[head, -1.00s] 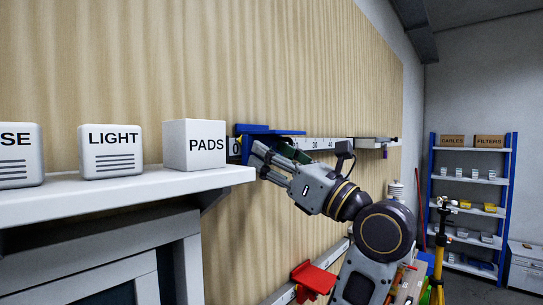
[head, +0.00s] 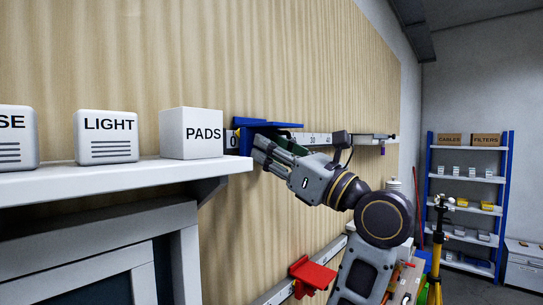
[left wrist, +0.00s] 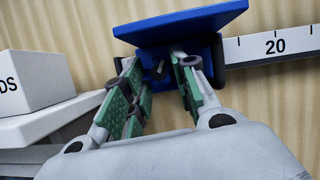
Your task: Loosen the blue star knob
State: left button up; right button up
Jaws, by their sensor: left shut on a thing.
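The blue slide (head: 270,125) sits on the white scale rail near its zero end, with a flat blue plate on top. My left gripper (head: 262,151) reaches up to its underside from the right. In the left wrist view, the green-padded fingers of my left gripper (left wrist: 160,77) stand around a small dark part under the blue slide (left wrist: 190,22). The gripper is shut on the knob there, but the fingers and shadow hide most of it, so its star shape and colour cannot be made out. My right gripper is out of view.
A white shelf (head: 110,176) on the left carries the white PADS box (head: 190,133) and LIGHT box (head: 106,137), close to the slide. A red slide (head: 312,274) sits on a lower rail. Storage shelves (head: 469,180) stand far right.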

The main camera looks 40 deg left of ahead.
pick_arm(q)
jog(key=shift+w+n+g+b, duration=0.1)
jog(key=shift+n+g+b, duration=0.5)
jog(key=shift+n+b, duration=0.6)
jog(key=o, duration=1.1)
jog(key=shift+c, duration=0.2)
jog(key=v, duration=1.2)
